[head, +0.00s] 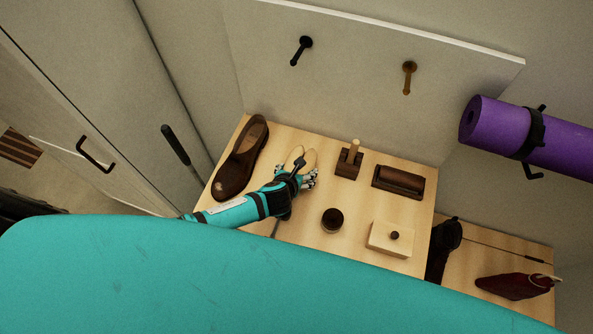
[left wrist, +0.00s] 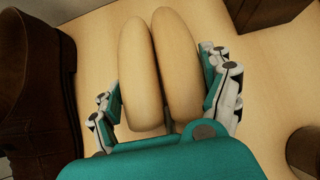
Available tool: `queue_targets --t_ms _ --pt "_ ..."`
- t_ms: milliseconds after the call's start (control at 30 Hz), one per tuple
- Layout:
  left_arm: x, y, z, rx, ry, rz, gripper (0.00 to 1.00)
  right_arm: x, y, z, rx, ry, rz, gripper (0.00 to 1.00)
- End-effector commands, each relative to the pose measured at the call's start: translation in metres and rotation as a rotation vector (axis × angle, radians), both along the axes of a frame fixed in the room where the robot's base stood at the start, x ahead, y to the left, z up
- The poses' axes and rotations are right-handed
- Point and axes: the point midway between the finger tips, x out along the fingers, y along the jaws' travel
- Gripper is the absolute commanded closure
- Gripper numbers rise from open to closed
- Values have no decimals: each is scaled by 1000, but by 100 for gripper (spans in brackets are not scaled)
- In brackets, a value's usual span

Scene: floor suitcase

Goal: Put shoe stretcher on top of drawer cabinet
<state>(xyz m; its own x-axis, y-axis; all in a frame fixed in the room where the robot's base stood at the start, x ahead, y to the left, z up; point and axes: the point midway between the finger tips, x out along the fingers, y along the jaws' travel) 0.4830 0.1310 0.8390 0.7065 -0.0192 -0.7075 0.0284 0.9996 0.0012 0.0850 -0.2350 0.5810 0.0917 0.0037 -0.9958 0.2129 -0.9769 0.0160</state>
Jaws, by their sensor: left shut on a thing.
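The shoe stretcher (head: 299,156), two pale rounded wooden lobes side by side, is at my left gripper (head: 303,178), over the back part of the light wood cabinet top (head: 375,214). In the left wrist view, the stretcher's two lobes (left wrist: 160,70) lie between the fingers of the left gripper (left wrist: 170,90), which is shut on it. Whether the stretcher touches the cabinet top or hangs just above it, I cannot tell. My right gripper is not in view.
A brown shoe (head: 240,160) stands just left of the stretcher. A wooden holder (head: 349,160), a brown roller (head: 398,180), a dark round jar (head: 332,220) and a knobbed box (head: 390,239) occupy the right. A purple rolled mat (head: 530,135) hangs on the wall.

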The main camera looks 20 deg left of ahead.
Motion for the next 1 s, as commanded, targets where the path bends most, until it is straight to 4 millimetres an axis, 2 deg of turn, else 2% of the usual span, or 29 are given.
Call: queue_targets --t_ms 200,233,367,733,1000 --pt "1 0 -2 1 -3 -1 76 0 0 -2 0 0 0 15" --pt "0 0 -2 1 0 0 16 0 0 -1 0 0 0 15" --pt "0 1 -2 1 0 0 0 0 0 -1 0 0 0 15" --pt "-2 1 3 1 0 -1 0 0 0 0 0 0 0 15" --pt "-34 1 33 0 0 -3 0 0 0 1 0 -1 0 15"
